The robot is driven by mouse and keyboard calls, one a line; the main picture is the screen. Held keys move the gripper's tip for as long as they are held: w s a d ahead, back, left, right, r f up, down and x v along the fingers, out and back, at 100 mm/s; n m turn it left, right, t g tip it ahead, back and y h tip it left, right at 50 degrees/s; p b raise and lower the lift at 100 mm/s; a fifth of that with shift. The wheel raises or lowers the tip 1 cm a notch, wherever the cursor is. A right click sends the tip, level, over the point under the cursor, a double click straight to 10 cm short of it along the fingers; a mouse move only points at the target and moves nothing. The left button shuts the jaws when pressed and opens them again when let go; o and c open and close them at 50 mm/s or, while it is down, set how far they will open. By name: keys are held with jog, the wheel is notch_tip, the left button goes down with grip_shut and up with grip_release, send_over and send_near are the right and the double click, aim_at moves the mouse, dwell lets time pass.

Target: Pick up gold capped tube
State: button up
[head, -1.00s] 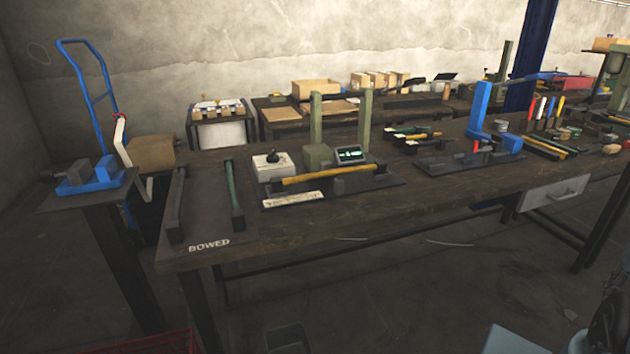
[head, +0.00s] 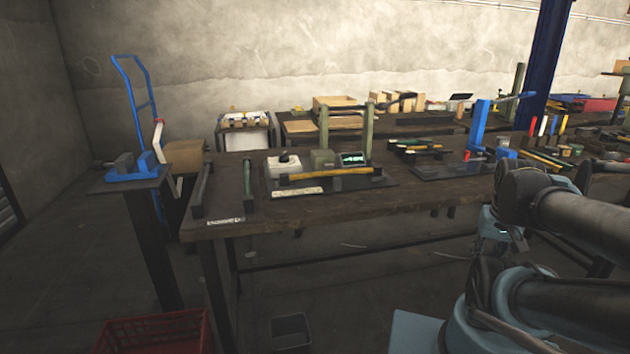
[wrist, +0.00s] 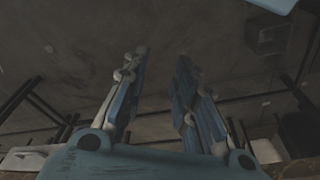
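My arm is at the right of the head view, in front of the bench, well away from the yellow tube.
A blue press (head: 480,130) stands farther right. A red crate (head: 155,333) and a dark bin (head: 291,330) stand on the floor. A blue-topped stand (head: 134,170) is at left.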

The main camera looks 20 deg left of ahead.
jog(key=shift+a, duration=0.25)
jog(key=w+a+r+m+g+y, duration=0.25)
jog(key=w+a+r+m, duration=0.35)
jog(key=w+a+r, duration=0.9)
jog(key=m+g+y, duration=0.2)
jog(key=m, duration=0.4)
send_near(332, 176)
jog(key=w+d+r, duration=0.3)
jog(key=shift+h, duration=0.25)
jog(key=x, duration=1.1)
jog(key=shift+w+f, duration=0.2)
jog(key=shift+f, duration=0.05)
grip_shut()
